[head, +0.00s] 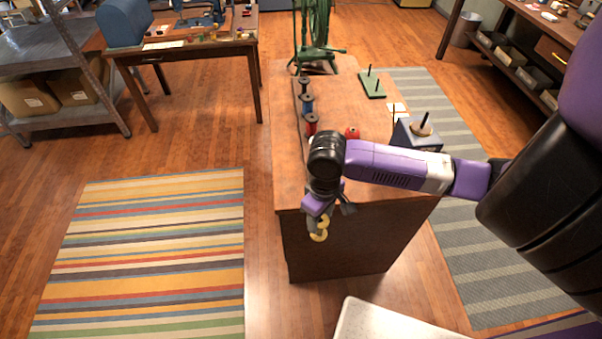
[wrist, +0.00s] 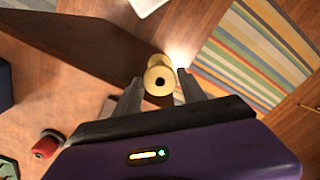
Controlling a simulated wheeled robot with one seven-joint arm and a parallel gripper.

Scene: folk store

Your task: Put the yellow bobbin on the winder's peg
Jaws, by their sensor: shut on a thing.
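My gripper (head: 320,212) is shut on the yellow bobbin (head: 319,229) and holds it in the air at the near left edge of the wooden counter. In the wrist view the yellow bobbin (wrist: 159,76) sits between the two fingers, its end with the dark hole facing the camera. The winder appears to be the dark blue-grey box (head: 405,137) at the counter's right side, with a tan disc and an upright dark peg (head: 426,119) on top. My arm passes in front of its lower part.
Dark, blue and red bobbins (head: 307,103) stand in a row along the counter's left edge. A red item (head: 352,132) sits mid-counter. The floor left of the counter (head: 258,250) is clear.

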